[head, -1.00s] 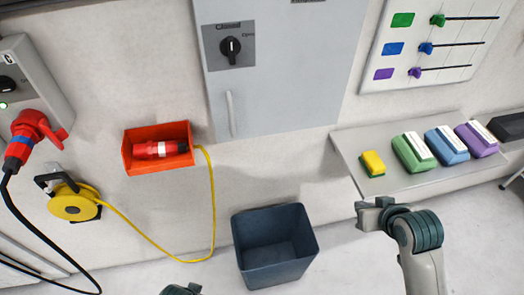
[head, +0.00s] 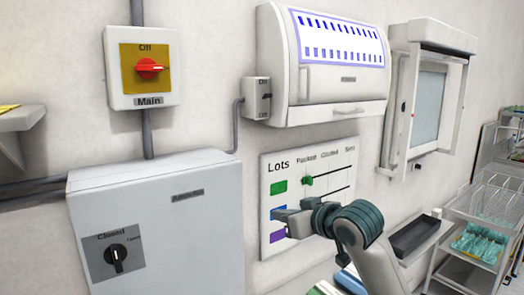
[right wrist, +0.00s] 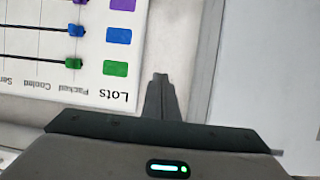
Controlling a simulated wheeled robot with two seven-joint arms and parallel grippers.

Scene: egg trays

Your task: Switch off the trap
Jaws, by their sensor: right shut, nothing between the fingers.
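A white wall unit with a rounded hood and a panel of blue marks (head: 341,42) hangs at the upper middle of the head view; it may be the trap, but I cannot read its label. A small grey switch box (head: 257,98) with text above and below is at its left side, with a conduit running down from it. My right gripper (head: 281,214) is shut and empty, in front of the Lots board and well below the switch box. It also shows in the right wrist view (right wrist: 160,80). My left gripper is out of view.
The Lots board (head: 340,165) with coloured sliders is behind my right gripper. A yellow Main switch plate (head: 128,80) with a red knob is at upper left. A grey cabinet (head: 200,230) with a black Closed knob stands below. A wire-basket trolley (head: 440,243) is at right.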

